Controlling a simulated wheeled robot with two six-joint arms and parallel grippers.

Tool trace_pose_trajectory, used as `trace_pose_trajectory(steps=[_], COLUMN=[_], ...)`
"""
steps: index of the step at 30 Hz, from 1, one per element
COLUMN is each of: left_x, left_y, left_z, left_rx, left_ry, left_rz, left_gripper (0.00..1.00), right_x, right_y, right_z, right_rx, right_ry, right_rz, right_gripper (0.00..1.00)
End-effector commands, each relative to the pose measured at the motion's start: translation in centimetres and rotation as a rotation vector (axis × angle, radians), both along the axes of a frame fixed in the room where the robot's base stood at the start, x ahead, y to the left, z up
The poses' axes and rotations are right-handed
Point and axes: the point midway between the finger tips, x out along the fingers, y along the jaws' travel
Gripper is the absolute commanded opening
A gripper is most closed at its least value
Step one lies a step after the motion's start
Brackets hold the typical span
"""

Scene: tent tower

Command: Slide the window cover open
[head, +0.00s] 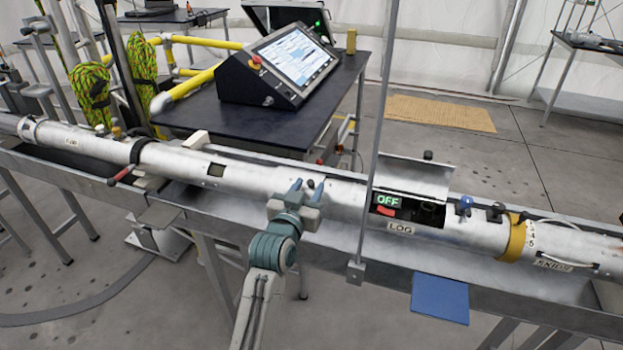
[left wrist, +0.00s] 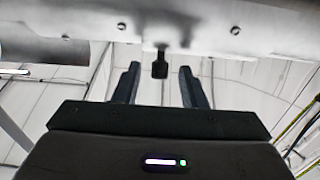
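A long silver tube (head: 250,177) runs across the head view, lying in a metal trough. A small dark knob (head: 311,184) stands on the tube. My left gripper (head: 308,190) is open at the tube, with a finger on either side of the knob. In the left wrist view the open fingers (left wrist: 160,86) point at the tube (left wrist: 225,15), and the dark knob (left wrist: 160,66) hangs between them with gaps on both sides. Which part of the tube is the window cover I cannot tell for sure. My right gripper is not in view.
Right of the gripper, an opening (head: 430,213) in the tube shows a green OFF display (head: 388,200) under a raised curved flap (head: 405,177). A thin upright pole (head: 377,120) stands before the tube. A console (head: 280,65) sits on a dark table (head: 200,118) behind.

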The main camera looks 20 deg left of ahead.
Motion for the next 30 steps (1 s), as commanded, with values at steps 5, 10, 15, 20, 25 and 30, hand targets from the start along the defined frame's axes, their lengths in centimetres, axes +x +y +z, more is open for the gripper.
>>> trace_pose_trajectory(steps=[5,10,15,20,25,30], left_x=[2.1,2.7,2.7,2.6,2.6,2.7], left_y=[-0.1,-0.1,-0.1,-0.1,-0.1,0.3], left_z=[0.1,-0.1,-0.1,-0.1,-0.1,0.0], left_rx=[0.000,-0.001,0.000,0.000,0.000,0.002], left_ry=[0.000,0.001,0.001,0.001,0.001,0.001], left_rz=[0.000,0.000,0.000,0.000,0.000,0.000], left_gripper=[0.38,0.38,0.38,0.14,0.00,0.00], right_x=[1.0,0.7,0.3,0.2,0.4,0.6], right_y=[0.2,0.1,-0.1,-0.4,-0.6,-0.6], right_z=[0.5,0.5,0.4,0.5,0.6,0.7], right_rx=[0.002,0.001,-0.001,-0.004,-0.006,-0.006], right_ry=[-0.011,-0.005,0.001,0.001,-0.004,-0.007], right_rz=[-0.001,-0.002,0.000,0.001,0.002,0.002], right_gripper=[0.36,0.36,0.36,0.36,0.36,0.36])
